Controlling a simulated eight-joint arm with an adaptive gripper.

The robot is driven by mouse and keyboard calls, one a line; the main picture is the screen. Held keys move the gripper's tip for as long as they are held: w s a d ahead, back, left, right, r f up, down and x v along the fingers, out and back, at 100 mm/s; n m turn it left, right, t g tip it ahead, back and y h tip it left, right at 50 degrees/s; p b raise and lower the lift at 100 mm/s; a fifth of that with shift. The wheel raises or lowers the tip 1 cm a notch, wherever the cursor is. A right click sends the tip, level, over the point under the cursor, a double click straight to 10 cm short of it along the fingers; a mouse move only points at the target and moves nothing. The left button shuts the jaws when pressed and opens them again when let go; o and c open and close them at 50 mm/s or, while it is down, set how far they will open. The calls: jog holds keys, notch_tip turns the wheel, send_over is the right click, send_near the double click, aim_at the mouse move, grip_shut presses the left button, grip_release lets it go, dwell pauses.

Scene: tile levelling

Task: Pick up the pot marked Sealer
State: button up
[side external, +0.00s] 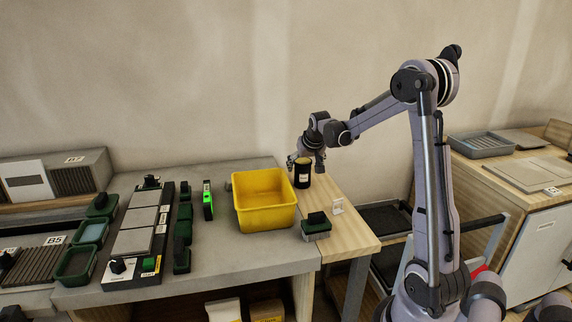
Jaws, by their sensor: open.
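A small dark pot (302,178) with a pale label and a lighter top stands upright at the back of the wooden table end, right of the yellow bin. The writing on its label is too small to read. My gripper (305,161) is open and points down at the pot's top, with its fingers to the left and right of the rim. I cannot tell whether the fingers touch the pot.
The yellow bin (265,222) stands close left of the pot. Green trays, grey tiles (132,242) and a green-lit tool (208,200) lie left. Bare wood (352,231) is at the right.

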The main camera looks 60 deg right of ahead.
aim_at(303, 170)
jog(key=shift+x, duration=2.15)
jog(key=shift+d, duration=0.1)
jog(key=shift+c, duration=0.2)
jog(key=c, duration=1.3)
